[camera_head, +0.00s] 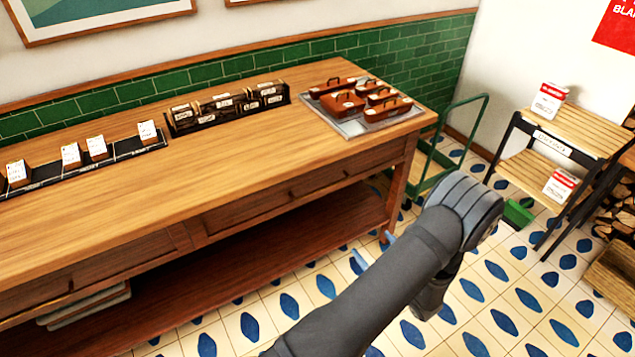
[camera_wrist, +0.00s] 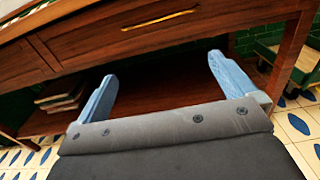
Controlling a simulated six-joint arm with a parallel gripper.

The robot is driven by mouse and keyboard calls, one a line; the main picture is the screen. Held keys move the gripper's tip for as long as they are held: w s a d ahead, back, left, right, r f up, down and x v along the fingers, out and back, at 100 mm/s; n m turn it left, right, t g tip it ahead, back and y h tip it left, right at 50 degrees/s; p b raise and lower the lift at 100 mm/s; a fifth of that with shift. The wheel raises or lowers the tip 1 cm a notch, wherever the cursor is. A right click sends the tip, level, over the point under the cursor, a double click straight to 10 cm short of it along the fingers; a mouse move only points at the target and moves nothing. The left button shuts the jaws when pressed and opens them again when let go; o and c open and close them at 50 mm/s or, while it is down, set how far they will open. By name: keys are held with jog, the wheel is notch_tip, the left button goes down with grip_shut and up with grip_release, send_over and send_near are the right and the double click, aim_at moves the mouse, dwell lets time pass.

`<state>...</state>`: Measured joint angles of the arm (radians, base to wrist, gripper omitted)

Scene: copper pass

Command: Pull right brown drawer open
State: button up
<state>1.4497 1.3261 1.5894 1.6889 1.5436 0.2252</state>
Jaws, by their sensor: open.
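The right brown drawer (camera_head: 260,208) is in the front of the long wooden counter and looks shut, flush with the frame. In the wrist view the drawer front (camera_wrist: 90,45) crosses the top, with a thin gold bar handle (camera_wrist: 160,20) on it. My gripper (camera_wrist: 162,66) is open and empty, its two blue fingers apart and pointing toward the counter. The fingers lie below the handle in that view and do not touch it. In the head view my gripper (camera_head: 374,250) is in front of the counter's right end, mostly hidden by my arm.
A left drawer (camera_head: 100,262) sits beside it. The lower shelf (camera_head: 250,275) holds stacked flat items (camera_head: 85,307) at the left. A green cart (camera_head: 440,165) stands right of the counter, and a slatted rack (camera_head: 575,130) is farther right. Tiled floor in front is clear.

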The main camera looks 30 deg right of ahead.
jog(key=shift+s, duration=0.7)
